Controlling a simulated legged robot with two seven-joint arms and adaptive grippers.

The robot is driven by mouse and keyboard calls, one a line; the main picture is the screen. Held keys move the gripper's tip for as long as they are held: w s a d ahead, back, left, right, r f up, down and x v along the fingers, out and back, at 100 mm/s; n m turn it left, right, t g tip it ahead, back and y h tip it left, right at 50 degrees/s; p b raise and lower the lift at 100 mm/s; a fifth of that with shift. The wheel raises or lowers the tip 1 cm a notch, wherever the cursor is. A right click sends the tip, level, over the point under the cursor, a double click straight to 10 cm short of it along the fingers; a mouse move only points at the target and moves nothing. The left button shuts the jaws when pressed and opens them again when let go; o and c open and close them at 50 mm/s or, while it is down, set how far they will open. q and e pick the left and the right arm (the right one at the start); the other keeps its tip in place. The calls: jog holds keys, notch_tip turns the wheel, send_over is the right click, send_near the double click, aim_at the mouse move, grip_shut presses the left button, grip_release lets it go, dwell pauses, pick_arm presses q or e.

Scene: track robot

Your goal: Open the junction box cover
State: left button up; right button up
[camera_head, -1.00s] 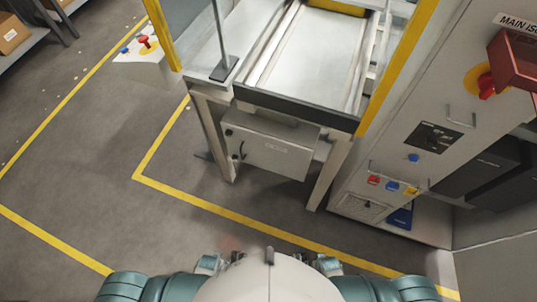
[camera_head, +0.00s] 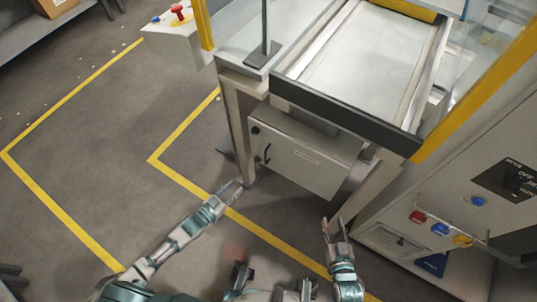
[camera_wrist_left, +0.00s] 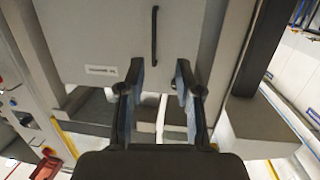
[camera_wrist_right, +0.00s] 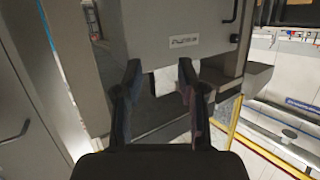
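The junction box (camera_head: 305,155) is a light grey box under the conveyor frame, and its front cover looks shut. A dark vertical handle (camera_head: 267,153) sits near the cover's left side, with a dark round knob (camera_head: 254,130) above it. My left gripper (camera_head: 236,186) is open and empty, below and left of the box, apart from it. In the left wrist view, the handle (camera_wrist_left: 154,35) shows above and between the fingers. My right gripper (camera_head: 332,222) is open and empty, below the box's right part. The box cover (camera_wrist_right: 170,35) also shows in the right wrist view.
Frame legs (camera_head: 240,130) flank the box. A grey cabinet with red, blue and yellow buttons (camera_head: 440,229) stands at the right. A pedestal with a red emergency button (camera_head: 180,12) is at upper left. Yellow-lined floor (camera_head: 90,150) is free at left.

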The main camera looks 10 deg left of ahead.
aim_at(265, 155)
pick_arm(q)
jog(key=shift+m+t+h, duration=0.4)
jog(key=shift+t+h, duration=0.1)
jog(key=shift+h, duration=0.4)
jog(key=shift+r+b+x, duration=0.55)
jog(key=shift+b+x, duration=0.25)
jog(key=shift+x, duration=2.25)
jog(key=shift+r+b+x, duration=0.55)
jog(key=shift+b+x, duration=0.2)
jog(key=shift+x, duration=2.3)
jog(key=shift+r+b+x, duration=0.55)
jog(key=shift+b+x, duration=0.25)
jog(key=shift+x, duration=2.2)
pick_arm(e)
notch_tip(265, 155, up, 14)
jog(key=s+m+t+y, duration=0.1)
jog(key=s+t+y, duration=0.1)
jog(key=t, duration=0.7)
jog(key=shift+s+r+t, duration=0.15)
jog(key=shift+t, duration=0.25)
pick_arm(q)
grip_shut()
pick_arm(e)
jog(key=shift+a, duration=0.1)
